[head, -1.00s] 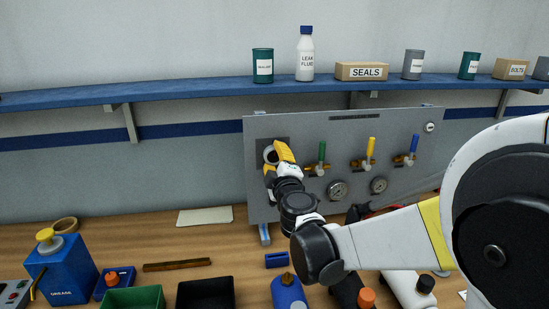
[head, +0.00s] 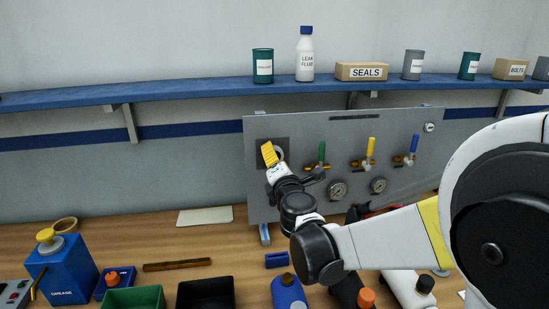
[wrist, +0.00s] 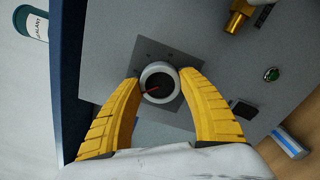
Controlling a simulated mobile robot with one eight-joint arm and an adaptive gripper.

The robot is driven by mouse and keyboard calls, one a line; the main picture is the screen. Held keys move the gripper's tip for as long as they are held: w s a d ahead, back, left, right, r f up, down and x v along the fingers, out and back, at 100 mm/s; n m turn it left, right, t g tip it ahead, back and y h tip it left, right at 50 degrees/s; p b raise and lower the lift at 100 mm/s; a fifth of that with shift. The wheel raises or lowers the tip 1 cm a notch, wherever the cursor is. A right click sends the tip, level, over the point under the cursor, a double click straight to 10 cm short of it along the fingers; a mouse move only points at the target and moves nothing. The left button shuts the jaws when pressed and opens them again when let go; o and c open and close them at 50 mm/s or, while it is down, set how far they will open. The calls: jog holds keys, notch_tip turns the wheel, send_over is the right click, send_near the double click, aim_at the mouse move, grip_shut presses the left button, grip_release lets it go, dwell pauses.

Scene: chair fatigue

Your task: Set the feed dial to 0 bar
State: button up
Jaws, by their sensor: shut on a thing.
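The feed dial (wrist: 158,83) is a round dark knob with a white rim and a red pointer line, set on a darker square plate on the grey panel (head: 340,126). In the wrist view the red line points to the left and slightly down. My gripper (wrist: 159,84) has its two yellow fingers on either side of the dial, shut on its rim.
Green (head: 321,152), yellow (head: 370,148) and blue (head: 413,145) valve levers and two gauges (head: 337,190) sit to the right on the panel. A blue shelf (head: 200,91) with cans and bottles runs above. Containers and tools crowd the bench (head: 220,240) below.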

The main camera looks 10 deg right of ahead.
jog(key=shift+r+n, duration=0.1)
jog(key=shift+n, duration=9)
jog(key=o, duration=1.2)
jog(key=shift+a, duration=0.1)
jog(key=shift+s, duration=0.1)
